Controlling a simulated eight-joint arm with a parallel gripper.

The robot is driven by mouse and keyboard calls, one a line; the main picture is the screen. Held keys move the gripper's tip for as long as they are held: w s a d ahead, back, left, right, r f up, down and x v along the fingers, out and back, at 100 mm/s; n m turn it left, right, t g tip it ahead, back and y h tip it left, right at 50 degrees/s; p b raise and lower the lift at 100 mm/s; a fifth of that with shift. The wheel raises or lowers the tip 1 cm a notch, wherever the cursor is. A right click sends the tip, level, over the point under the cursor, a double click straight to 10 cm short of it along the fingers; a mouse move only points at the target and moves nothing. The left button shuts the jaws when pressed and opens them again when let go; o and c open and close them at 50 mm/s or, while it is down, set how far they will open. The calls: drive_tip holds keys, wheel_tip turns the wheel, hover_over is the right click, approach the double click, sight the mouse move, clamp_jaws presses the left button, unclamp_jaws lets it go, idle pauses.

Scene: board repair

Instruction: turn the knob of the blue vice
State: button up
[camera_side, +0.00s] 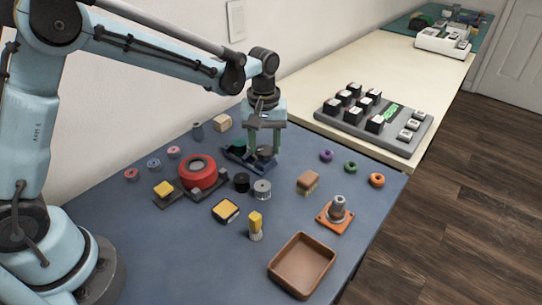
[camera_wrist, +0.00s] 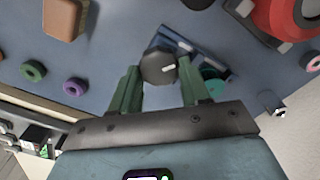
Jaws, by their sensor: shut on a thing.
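The blue vice (camera_side: 236,157) stands near the back of the blue mat, in front of the wall. Its dark round knob (camera_side: 265,152) is at its right end. My gripper (camera_side: 264,148) points down over the vice and is shut on the knob. In the wrist view the dark knob (camera_wrist: 158,67), with a pale mark on its face, sits between the green fingers of my gripper (camera_wrist: 160,85). The blue vice body (camera_wrist: 187,45) shows behind it, partly hidden by a finger. A teal piece (camera_wrist: 213,80) lies beside the right finger.
A red round device (camera_side: 197,172) stands left of the vice, and a dark cylinder (camera_side: 242,182) stands in front. Purple (camera_side: 326,155), green and orange rings lie to the right. A brown tray (camera_side: 302,265) is at the front. A keyed grey board (camera_side: 374,120) lies on the pale bench.

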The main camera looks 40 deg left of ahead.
sight(261, 149)
drive_tip(key=shift+n, duration=0.6)
drive_tip(key=o, duration=1.1)
drive_tip(key=shift+c, duration=0.2)
drive_tip(key=shift+r, duration=0.1)
wheel_tip(261, 149, up, 12)
drive_tip(key=s+a+f+m+t, duration=0.1)
drive_tip(key=s+a+m+t, duration=0.1)
drive_tip(key=s, duration=0.6)
drive_tip(key=s+a+f+m+t, duration=0.2)
drive_tip(key=s+a+m+t, duration=0.1)
drive_tip(key=s+m+t, duration=0.2)
drive_tip(key=s+m, duration=0.2)
drive_tip(key=s, duration=0.1)
